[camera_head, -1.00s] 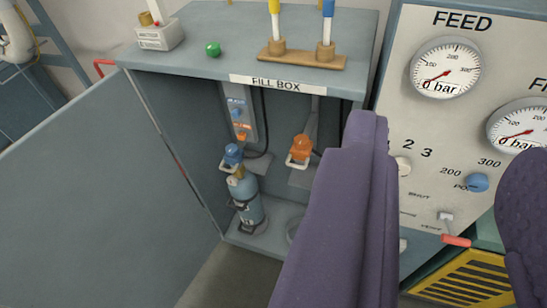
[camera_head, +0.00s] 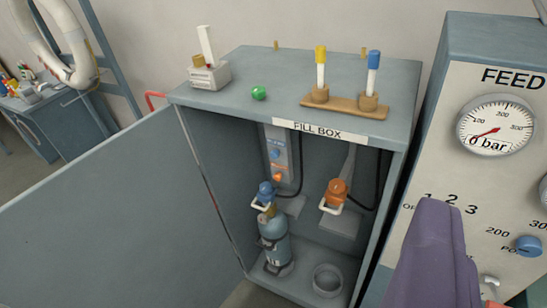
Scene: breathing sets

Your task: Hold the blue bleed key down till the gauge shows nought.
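A grey panel strip inside the fill box has a blue key (camera_head: 275,154) above an orange one (camera_head: 277,178); I cannot tell if the blue one is the bleed key. A blue fitting (camera_head: 265,193) with a white handle sits on top of a blue cylinder (camera_head: 274,243) standing in the box. The FEED gauge (camera_head: 497,125) at right reads 0 bar, its red needle low.
The fill box (camera_head: 236,101) stands with its door (camera_head: 105,215) swung out to the left. An orange fitting (camera_head: 337,189) hangs beside the cylinder above a grey ring (camera_head: 327,279). On top are a rack (camera_head: 345,107) and a green ball (camera_head: 259,93). A blue knob (camera_head: 528,245) sits on the feed panel.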

